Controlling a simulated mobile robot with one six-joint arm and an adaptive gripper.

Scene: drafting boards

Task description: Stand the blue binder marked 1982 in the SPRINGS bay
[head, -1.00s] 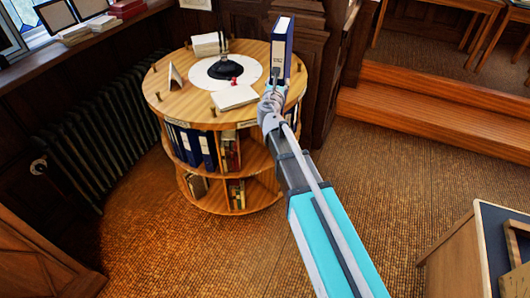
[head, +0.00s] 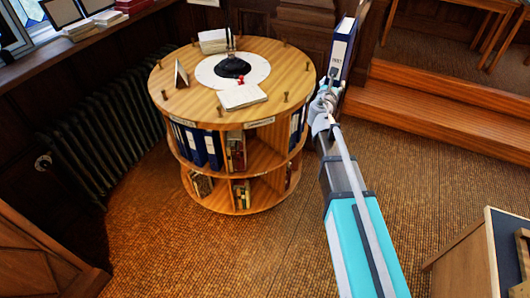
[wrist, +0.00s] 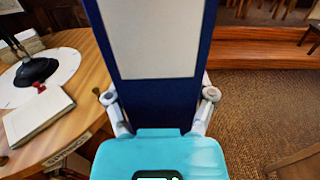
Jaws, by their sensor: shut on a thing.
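My gripper (head: 331,76) is shut on a blue binder (head: 341,52) with a white spine label, held upright in the air to the right of the round shelf. The writing on its label is too small to read. In the wrist view the binder (wrist: 190,90) stands between the two fingers (wrist: 160,105), its large pale label facing me. The round wooden shelf (head: 206,109) has two open tiers divided into bays.
Several blue binders (head: 205,148) and some books (head: 236,150) fill parts of the upper tier. Wooden steps (head: 420,110) rise behind right. The floor between is clear.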

